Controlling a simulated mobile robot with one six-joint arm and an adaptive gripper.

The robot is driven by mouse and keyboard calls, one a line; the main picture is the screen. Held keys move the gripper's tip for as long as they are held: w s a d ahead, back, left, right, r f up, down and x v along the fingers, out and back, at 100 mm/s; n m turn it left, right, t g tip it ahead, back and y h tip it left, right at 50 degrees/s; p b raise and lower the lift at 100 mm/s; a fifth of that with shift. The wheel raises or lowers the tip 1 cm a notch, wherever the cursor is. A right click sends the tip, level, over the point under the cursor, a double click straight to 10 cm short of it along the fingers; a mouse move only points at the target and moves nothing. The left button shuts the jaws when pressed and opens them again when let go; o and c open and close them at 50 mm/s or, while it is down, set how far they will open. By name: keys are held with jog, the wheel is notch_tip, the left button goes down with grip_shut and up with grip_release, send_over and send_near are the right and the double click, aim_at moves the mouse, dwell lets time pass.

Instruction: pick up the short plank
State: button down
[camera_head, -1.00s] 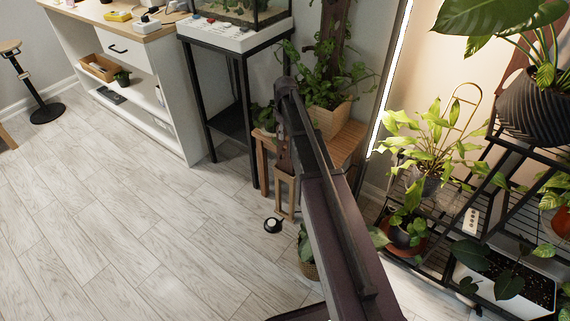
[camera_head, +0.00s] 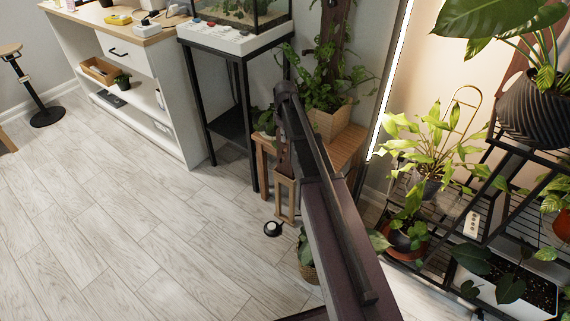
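I cannot make out the short plank in the head view. My own arm crosses the middle of the picture and hides part of the floor and furniture behind it. My gripper does not show; the arm's far end is hidden behind its nearer links. A wooden stool or low table (camera_head: 347,145) stands against the wall behind my arm, with a smaller wooden stand (camera_head: 284,198) in front of it.
A potted plant in a wooden planter (camera_head: 330,122) stands on the wooden table. A black stand (camera_head: 243,90) holds a glass tank. A small round object (camera_head: 272,229) lies on the floor. A black plant rack (camera_head: 462,225) is at right.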

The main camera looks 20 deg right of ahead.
jog(key=shift+r, duration=0.15)
dwell(0.3)
notch_tip(320, 180, up, 18)
jog(key=p, duration=1.8)
jog(key=shift+f, duration=0.2)
notch_tip(320, 180, down, 13)
jog(key=b, duration=1.3)
jog(key=shift+f+b, duration=2.3)
jog(key=shift+b, duration=0.05)
jog(key=shift+f, duration=0.15)
jog(key=c, duration=0.8)
grip_release()
